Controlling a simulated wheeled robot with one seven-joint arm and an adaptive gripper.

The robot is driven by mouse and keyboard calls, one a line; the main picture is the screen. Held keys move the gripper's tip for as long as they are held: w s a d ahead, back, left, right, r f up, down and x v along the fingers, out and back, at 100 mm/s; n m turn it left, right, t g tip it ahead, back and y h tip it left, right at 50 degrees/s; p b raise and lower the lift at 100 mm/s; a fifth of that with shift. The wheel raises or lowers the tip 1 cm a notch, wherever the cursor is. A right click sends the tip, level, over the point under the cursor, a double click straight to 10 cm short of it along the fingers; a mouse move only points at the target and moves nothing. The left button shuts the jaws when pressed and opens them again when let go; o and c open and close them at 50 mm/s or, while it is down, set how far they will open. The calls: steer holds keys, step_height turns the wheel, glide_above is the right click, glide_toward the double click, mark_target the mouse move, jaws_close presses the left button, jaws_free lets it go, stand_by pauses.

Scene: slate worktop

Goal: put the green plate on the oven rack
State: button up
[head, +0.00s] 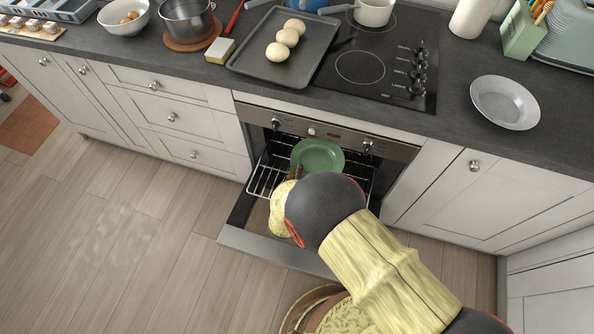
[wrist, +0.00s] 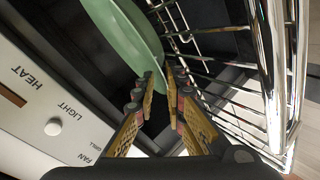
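The green plate (head: 318,156) is at the open oven's mouth, over the pulled-out wire oven rack (head: 262,182). In the wrist view, the plate (wrist: 125,38) is at upper left, and its rim runs down between my fingertips. My gripper (wrist: 162,80) is nearly closed with its tips on either side of that rim. In the head view, my gripper (head: 295,173) is at the plate's near left edge, mostly hidden by my arm. The chrome rack (wrist: 283,95) is close on the right in the wrist view. I cannot tell whether the plate touches the rack.
The oven door (head: 265,246) is folded down in front. The control panel (wrist: 40,105) is close on the left in the wrist view. The worktop above carries a tray with buns (head: 255,62), a hob (head: 385,60) and a grey plate (head: 505,103).

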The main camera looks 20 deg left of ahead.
steer(key=shift+r, duration=0.2)
steer(key=p+v, duration=0.4)
steer(key=v, duration=0.8)
steer(key=shift+f, duration=0.1)
